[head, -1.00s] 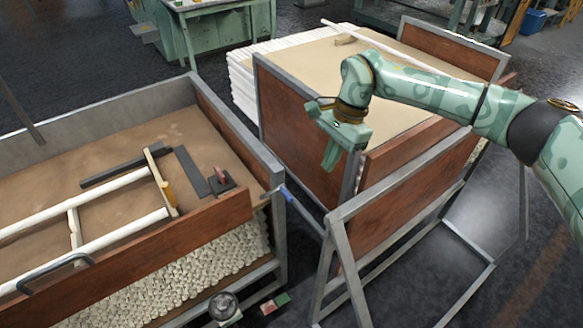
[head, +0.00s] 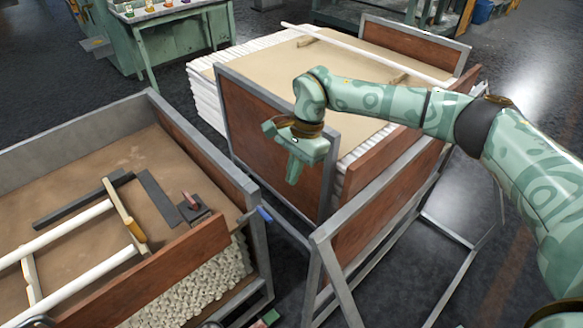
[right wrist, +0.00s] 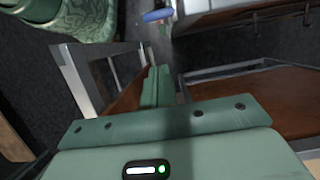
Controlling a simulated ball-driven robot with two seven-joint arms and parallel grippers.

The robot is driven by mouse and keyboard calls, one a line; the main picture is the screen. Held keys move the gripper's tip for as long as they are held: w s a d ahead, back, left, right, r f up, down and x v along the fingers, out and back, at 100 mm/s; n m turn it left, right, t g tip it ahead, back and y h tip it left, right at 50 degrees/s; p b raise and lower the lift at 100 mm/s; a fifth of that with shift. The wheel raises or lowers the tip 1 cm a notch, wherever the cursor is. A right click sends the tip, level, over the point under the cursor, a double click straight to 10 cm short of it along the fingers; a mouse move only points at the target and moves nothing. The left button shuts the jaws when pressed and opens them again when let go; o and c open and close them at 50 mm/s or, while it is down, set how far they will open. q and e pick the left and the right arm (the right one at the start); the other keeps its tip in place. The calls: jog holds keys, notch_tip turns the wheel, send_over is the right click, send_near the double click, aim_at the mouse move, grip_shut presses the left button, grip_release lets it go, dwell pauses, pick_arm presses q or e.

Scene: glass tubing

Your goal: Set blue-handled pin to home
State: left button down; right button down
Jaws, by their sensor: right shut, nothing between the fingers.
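The blue-handled pin (head: 264,214) shows as a small blue handle at the near right corner post of the left crate (head: 252,187). Its shaft is hard to make out. The blue handle (right wrist: 157,15) also shows at the top of the right wrist view, beyond my fingertips. My right gripper (head: 293,178) hangs above and to the right of the pin in the head view, pointing down, in front of the brown panel of the right cart. Its fingers (right wrist: 155,85) are together and empty, apart from the pin. My left gripper is out of view.
The left crate holds white tubes (head: 62,226), a dark square (head: 160,195) and a small red-handled block (head: 192,203). The right cart (head: 268,132) carries a board-topped stack. A narrow gap of dark floor separates crate and cart. A green bench (head: 170,35) stands behind.

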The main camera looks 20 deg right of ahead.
aim_at(260, 213)
jog(key=s+a+f+b, duration=0.1)
jog(key=s+a+f, duration=0.1)
jog(key=a+f, duration=0.3)
jog(key=shift+a+f, duration=0.15)
jog(key=shift+f, duration=0.55)
jog(key=shift+a, duration=0.15)
jog(key=a, duration=0.2)
jog(key=s+a+p, duration=0.1)
jog(key=shift+s+a+r, duration=0.15)
jog(key=shift+a+r, duration=0.05)
jog(key=shift+a, duration=0.2)
jog(key=shift+s+a+f, duration=0.2)
jog(key=shift+a, duration=0.15)
